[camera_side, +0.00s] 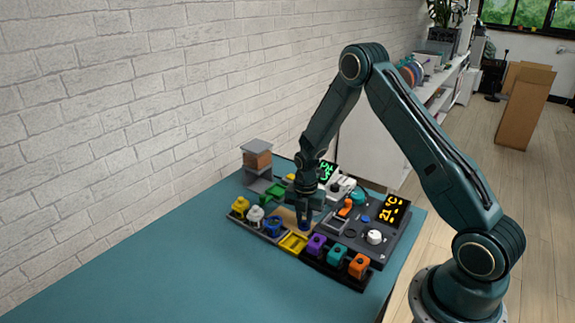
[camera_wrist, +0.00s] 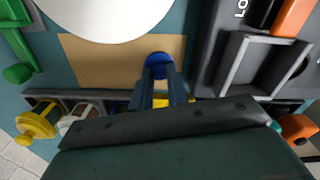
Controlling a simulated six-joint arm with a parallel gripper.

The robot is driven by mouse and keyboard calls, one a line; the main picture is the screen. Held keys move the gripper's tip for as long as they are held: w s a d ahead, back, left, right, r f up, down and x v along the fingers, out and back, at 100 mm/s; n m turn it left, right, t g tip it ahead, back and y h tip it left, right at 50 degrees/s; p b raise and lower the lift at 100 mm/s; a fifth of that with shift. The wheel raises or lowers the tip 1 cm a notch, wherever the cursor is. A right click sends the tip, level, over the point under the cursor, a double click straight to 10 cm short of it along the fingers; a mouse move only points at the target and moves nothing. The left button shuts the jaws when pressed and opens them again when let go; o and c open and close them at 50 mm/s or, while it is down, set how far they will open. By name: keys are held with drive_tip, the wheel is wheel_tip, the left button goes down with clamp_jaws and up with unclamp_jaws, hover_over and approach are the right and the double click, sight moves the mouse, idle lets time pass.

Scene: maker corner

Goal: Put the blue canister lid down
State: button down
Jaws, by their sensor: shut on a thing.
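My gripper (camera_side: 304,217) points down over the work area and is shut on a small round blue lid (camera_side: 304,226). In the wrist view the blue lid (camera_wrist: 158,60) sits between the two fingertips (camera_wrist: 156,75), over the edge of a tan board (camera_wrist: 100,68). The tan board (camera_side: 287,215) shows partly beside the gripper in the side view. I cannot tell whether the lid touches the board. A blue canister (camera_side: 273,227) stands in the row to the left of the gripper; its top is too small to read.
A yellow canister (camera_side: 240,206) and a white one (camera_side: 255,217) stand left of the blue one. A yellow tray (camera_side: 293,243) and purple (camera_side: 317,244), teal (camera_side: 337,255) and orange (camera_side: 359,265) canisters line the front. A dark console (camera_side: 385,240) lies right. The teal tabletop (camera_side: 190,275) is clear in front.

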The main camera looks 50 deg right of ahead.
sight(304, 222)
drive_tip(key=c, duration=1.4)
unclamp_jaws()
drive_tip(key=shift+f, duration=0.15)
drive_tip(key=shift+o, duration=0.2)
wheel_tip(304, 222, up, 12)
drive_tip(key=shift+r, duration=0.2)
